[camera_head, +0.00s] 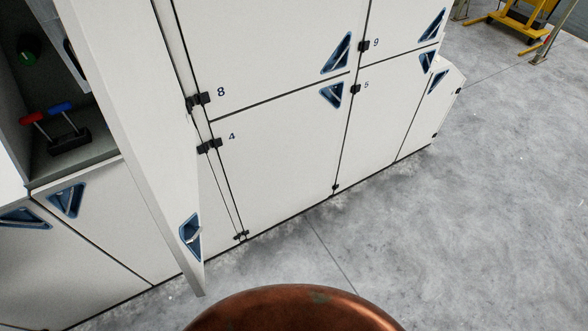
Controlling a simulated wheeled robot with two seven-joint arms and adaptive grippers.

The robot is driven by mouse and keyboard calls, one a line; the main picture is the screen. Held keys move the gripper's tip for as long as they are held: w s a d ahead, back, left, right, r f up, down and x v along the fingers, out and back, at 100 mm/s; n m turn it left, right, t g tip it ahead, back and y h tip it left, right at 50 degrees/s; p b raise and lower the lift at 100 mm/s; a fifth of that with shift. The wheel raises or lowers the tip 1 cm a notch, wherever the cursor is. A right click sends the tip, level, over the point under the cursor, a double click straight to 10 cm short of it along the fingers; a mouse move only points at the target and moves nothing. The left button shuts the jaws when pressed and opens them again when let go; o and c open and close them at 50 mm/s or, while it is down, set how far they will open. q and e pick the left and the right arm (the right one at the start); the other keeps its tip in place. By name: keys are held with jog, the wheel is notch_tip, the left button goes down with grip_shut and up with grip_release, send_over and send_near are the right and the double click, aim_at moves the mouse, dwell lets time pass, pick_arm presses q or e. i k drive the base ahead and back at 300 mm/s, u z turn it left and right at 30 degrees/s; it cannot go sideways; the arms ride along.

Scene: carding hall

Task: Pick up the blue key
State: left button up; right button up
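The blue key (62,107) has a blue handle and stands in a black holder (71,140) inside an open compartment at the left of the head view. A red key (33,117) stands beside it on the left, in the same holder. The lower parts of both keys are thin metal shafts. Neither of my grippers is in view.
The compartment's door (150,130) stands open just right of the keys. A green knob (29,50) shows inside, above the keys. Closed white cabinet doors (275,160) with blue triangular handles line the wall. The grey floor (480,210) at right is clear; a yellow frame (520,18) stands far back.

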aim_at(72, 124)
jog(key=z, duration=1.25)
jog(key=k, duration=2.15)
jog(key=u, duration=1.25)
jog(key=i, duration=0.5)
jog(key=z, duration=0.05)
